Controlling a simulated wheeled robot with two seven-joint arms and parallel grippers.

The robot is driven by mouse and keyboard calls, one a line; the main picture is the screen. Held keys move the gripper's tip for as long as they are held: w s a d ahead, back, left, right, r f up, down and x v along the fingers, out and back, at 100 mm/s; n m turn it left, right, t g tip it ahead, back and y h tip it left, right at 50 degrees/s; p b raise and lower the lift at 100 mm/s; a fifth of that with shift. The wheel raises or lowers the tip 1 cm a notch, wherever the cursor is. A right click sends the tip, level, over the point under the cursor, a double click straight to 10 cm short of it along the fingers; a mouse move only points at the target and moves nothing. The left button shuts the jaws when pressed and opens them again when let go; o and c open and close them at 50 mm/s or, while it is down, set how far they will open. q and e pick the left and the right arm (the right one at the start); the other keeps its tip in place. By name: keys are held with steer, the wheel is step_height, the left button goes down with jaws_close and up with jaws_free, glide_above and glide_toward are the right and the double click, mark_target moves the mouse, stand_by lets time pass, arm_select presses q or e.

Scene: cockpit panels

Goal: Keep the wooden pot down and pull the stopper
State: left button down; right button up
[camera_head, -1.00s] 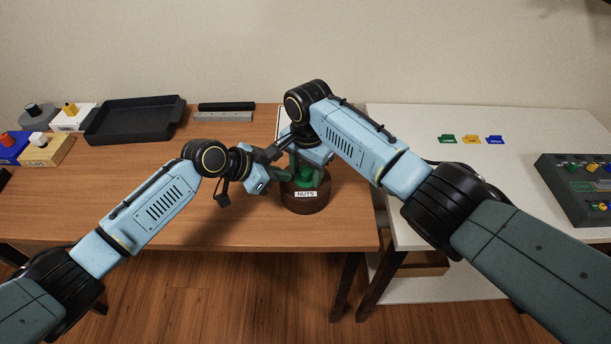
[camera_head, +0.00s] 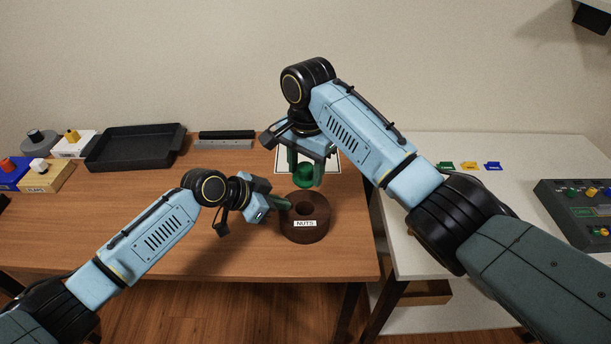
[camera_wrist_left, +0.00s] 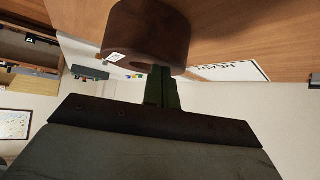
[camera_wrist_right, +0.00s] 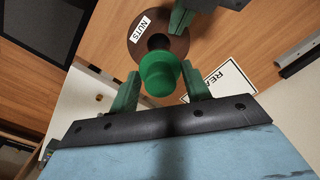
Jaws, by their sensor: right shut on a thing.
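The wooden pot (camera_head: 304,232) is dark brown and round, with a white NUTS label, and stands upright on the wooden table. Its round top hole (camera_head: 304,208) is uncovered. The green stopper (camera_head: 305,176) is above the pot, clear of the hole; it also shows in the right wrist view (camera_wrist_right: 160,76). My right gripper (camera_head: 305,172) is shut on the stopper, one finger on each side. My left gripper (camera_head: 285,204) has its fingers together at the pot's left upper rim. In the left wrist view the fingertips (camera_wrist_left: 161,72) meet the pot; exact contact is hard to tell.
A white READY sheet (camera_head: 331,164) lies behind the pot. A black tray (camera_head: 135,148) and a grey bar (camera_head: 224,142) lie at the back left, with several knobbed blocks farther left. The white table (camera_head: 430,230) adjoins at right. The front left tabletop is clear.

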mark_target(305, 166)
steer(key=shift+r, duration=0.15)
stand_by(0.4)
